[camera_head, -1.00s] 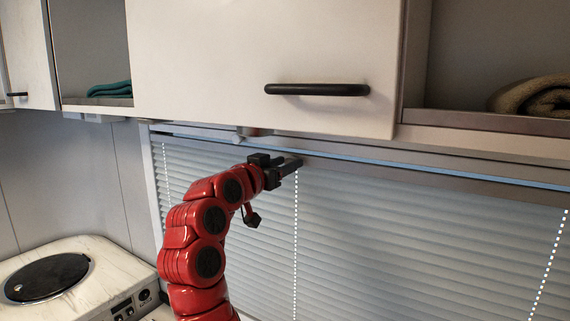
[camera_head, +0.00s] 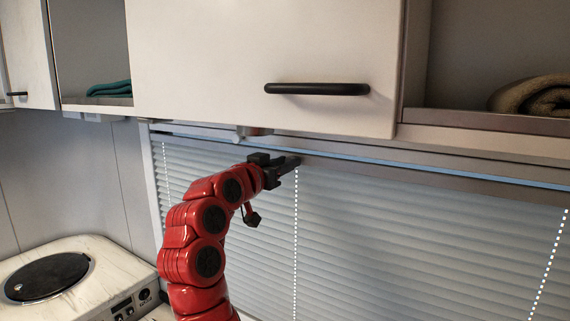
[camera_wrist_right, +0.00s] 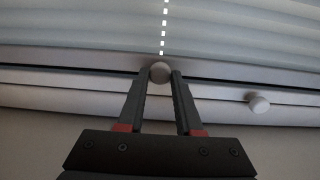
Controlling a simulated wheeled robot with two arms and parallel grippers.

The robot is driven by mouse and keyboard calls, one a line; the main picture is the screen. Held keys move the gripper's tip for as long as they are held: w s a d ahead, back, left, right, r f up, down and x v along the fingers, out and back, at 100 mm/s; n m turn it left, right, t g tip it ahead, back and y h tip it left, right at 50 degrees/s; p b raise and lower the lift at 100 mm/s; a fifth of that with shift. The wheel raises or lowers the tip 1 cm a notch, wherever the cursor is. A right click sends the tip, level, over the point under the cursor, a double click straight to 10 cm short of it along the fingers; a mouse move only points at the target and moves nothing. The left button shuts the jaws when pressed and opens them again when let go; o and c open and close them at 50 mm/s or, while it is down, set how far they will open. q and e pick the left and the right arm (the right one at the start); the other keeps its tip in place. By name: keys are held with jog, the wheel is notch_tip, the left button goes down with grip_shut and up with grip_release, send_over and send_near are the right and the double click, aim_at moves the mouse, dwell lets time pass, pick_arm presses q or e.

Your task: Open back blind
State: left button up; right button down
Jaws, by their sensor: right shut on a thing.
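The back blind (camera_head: 400,235) is a pale pleated shade that covers the window below the cabinets, with a rail (camera_head: 430,180) along its top. A thin bluish strip shows above this rail. My right gripper (camera_head: 294,162) is at the rail. In the right wrist view the right gripper (camera_wrist_right: 160,76) is shut on a small round knob (camera_wrist_right: 160,72) on the blind's rail, one finger on each side. A second knob (camera_wrist_right: 259,104) sits on a separate bar beside it. The left gripper is not in view.
A closed cabinet door with a black handle (camera_head: 317,89) hangs just above the gripper. Open shelves on both sides hold a teal cloth (camera_head: 109,89) and a rolled brown towel (camera_head: 535,96). A stove (camera_head: 75,280) stands at lower left.

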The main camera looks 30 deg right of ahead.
dwell(0.6)
notch_tip(320, 180, down, 56)
jog(key=b, duration=3.7)
jog(key=shift+r, duration=0.15)
jog(key=c, duration=0.6)
grip_release()
jog(key=shift+a, duration=0.1)
jog(key=v, duration=1.7)
jog(key=shift+a+p, duration=0.1)
jog(key=shift+p, duration=0.2)
jog(key=shift+s, duration=0.1)
